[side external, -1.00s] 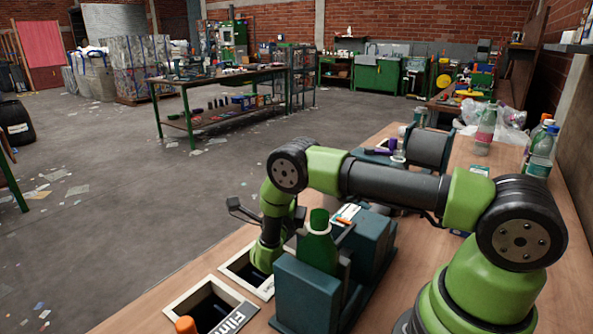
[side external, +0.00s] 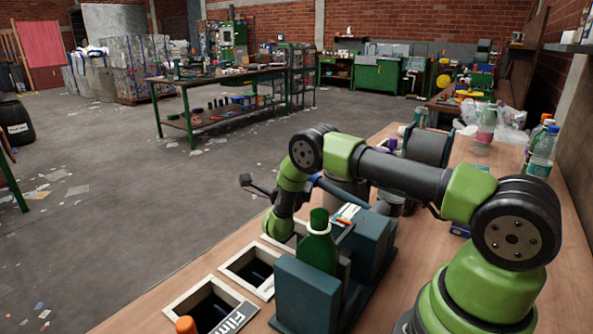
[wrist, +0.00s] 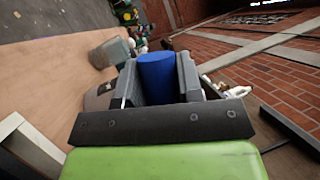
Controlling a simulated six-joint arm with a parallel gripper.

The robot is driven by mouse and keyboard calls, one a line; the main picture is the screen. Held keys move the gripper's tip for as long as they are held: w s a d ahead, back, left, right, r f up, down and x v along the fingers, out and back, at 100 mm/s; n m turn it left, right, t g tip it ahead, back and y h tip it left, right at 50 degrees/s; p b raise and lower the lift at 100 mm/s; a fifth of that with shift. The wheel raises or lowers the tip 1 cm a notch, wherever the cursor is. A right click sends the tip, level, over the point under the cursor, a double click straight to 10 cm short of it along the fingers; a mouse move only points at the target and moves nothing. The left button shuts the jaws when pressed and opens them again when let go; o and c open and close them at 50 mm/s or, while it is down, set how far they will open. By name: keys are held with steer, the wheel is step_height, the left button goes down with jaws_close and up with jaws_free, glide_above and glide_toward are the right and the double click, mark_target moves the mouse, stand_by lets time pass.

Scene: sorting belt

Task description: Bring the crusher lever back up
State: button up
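A blue lever bar (side external: 335,190) shows in the side external view, slanting from beside my wrist down to the right behind the teal blocks. In the wrist view, the blue cylindrical lever grip (wrist: 157,76) sits between the two fingers of my gripper (wrist: 159,66), with a finger close against each side. My gripper looks shut on it. In the side external view my wrist is beyond the green bottle, and the fingers are mostly hidden.
A green bottle (side external: 318,245) stands between teal blocks (side external: 303,297). Bins with pale rims (side external: 238,293) are set along the left bench edge. Clear bottles (side external: 541,152) stand at the right.

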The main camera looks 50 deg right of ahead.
steer(key=shift+s+r+m, duration=0.15)
steer(key=shift+r+m, duration=0.35)
steer(key=shift+r, duration=0.25)
jaws_close()
steer(key=s+r+m+g+h, duration=0.1)
steer(key=r+m, duration=0.1)
steer(key=s+r+m+h, duration=0.1)
steer(key=r+m, duration=0.1)
steer(key=s+r+m+g, duration=0.1)
steer(key=r, duration=0.2)
steer(key=shift+s+r+m+g+h, duration=0.1)
steer(key=shift+s+m+g+h, duration=0.2)
steer(key=shift+m+h, duration=0.1)
steer(key=shift+s+r+m+g, duration=0.4)
steer(key=shift+s+r+m, duration=0.35)
steer(key=shift+m, duration=0.15)
steer(key=o, duration=1)
jaws_free()
steer(key=shift+a, duration=0.1)
